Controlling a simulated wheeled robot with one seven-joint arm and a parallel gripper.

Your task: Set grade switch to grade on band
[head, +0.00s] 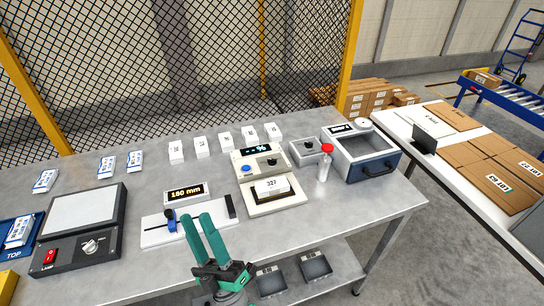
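A beige instrument (276,203) stands mid-bench with a lit display (261,149) showing a % sign, a blue button and a dark knob. A white block marked 327 (271,187) sits in its front. A small grey box (309,159) with a dark knob (308,144) stands just right of it; this may be the grade switch, but its markings and setting are too small to read. My teal gripper (197,217) is at the front edge of the bench, left of and nearer than both. Its fingers look apart, with nothing seen between them.
Several white blocks (200,148) line the back. A gauge reading 160 mm (185,192) and a slide fixture (160,235) lie left; a lamp box (80,235) is further left.

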